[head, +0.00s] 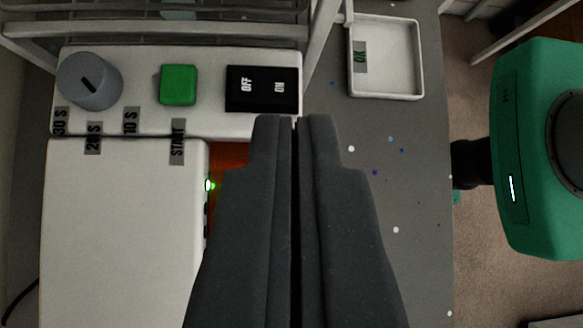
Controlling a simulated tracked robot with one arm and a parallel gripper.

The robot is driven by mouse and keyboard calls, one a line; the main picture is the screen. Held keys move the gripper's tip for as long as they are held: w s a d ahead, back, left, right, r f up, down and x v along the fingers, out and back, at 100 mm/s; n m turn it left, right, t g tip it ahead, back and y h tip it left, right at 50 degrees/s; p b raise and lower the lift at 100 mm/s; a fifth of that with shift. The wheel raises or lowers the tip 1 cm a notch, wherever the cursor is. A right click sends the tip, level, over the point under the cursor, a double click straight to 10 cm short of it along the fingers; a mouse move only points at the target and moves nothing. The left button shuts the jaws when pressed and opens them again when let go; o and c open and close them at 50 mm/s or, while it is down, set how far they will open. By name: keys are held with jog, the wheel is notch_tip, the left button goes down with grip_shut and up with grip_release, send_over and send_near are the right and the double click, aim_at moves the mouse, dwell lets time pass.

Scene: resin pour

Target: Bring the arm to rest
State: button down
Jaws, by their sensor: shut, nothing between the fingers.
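My gripper (297,122) is in the lower middle of the head view, pointing away from the camera. Its two dark grey fingers lie side by side, closed together, with nothing held between them. The fingertips are just below the black OFF/ON switch (262,89) on the white control panel (212,66) in the picture. I cannot tell whether they touch the panel. The fingers hide part of the grey speckled surface and of an orange-brown area (230,156).
The panel has a grey dial (89,81) and a green START button (179,85). A white box (122,235) with a green light is at left. A shallow white tray (412,72) lies at top right. A green machine (540,150) stands at right. The speckled surface (425,200) is clear.

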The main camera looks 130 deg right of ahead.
jog(key=shift+a+r, duration=0.35)
jog(key=shift+r, duration=0.05)
jog(key=d+r+n+t+y+b, duration=0.1)
jog(key=d+r+n+t+y, duration=0.3)
jog(key=r, duration=0.3)
jog(key=d+r+n+t+y+b, duration=0.1)
jog(key=d+r+n+t+y, duration=0.1)
jog(key=r+n+t, duration=0.5)
jog(key=s+d+r+n+t+y, duration=0.1)
jog(key=s+r+n+t, duration=0.1)
jog(key=r, duration=0.6)
jog(key=s+d+r+n+t+y+b, duration=0.1)
jog(key=s+r+n+t+y, duration=0.1)
jog(key=r, duration=0.7)
jog(key=s+n+t, duration=0.1)
jog(key=s+n, duration=0.1)
jog(key=s, duration=0.1)
jog(key=shift+s+d+r, duration=0.15)
jog(key=shift+d+r, duration=0.05)
jog(key=shift+d, duration=0.2)
